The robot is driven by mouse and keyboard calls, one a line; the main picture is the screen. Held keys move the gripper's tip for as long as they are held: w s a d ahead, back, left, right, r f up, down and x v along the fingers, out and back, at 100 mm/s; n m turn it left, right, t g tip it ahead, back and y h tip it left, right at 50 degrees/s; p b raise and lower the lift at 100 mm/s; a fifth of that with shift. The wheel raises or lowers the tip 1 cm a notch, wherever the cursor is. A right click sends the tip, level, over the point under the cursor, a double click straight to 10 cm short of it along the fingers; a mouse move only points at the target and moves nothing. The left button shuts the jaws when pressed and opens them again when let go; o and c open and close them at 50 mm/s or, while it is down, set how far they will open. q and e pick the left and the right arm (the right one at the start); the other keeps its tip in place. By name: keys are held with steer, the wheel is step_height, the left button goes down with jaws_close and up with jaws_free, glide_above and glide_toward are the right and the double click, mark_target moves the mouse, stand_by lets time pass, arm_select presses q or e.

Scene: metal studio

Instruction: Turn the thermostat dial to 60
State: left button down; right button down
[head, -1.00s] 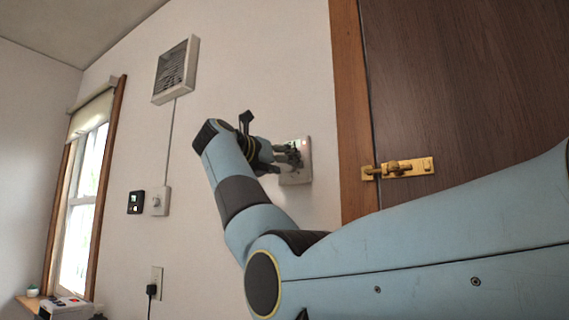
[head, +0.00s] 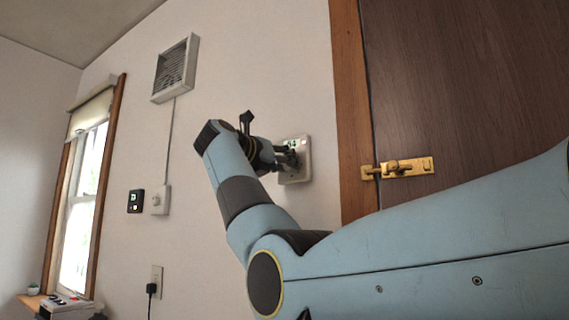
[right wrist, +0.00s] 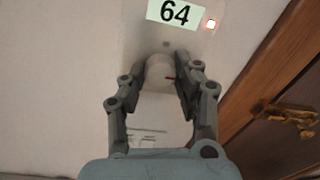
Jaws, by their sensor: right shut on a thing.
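The thermostat (head: 304,174) is a pale plate on the wall beside the wooden door frame, partly hidden by my right gripper. My left gripper is not in view.
A brown door with a brass latch (head: 398,168) is to the right of the thermostat. A vent (head: 175,68), a small black panel (head: 136,201), a white switch box (head: 160,200) and an outlet with a plug (head: 153,288) are on the wall to the left.

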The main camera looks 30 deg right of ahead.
steer(key=shift+n+p, duration=4.3)
steer(key=shift+p, duration=0.7)
steer(key=shift+f, duration=0.1)
steer(key=c, duration=1)
jaws_free()
steer(key=shift+a+t, duration=0.1)
steer(key=shift+t, duration=0.2)
steer(key=shift+o, duration=0.2)
steer(key=v, duration=1.2)
steer(key=shift+f, duration=0.15)
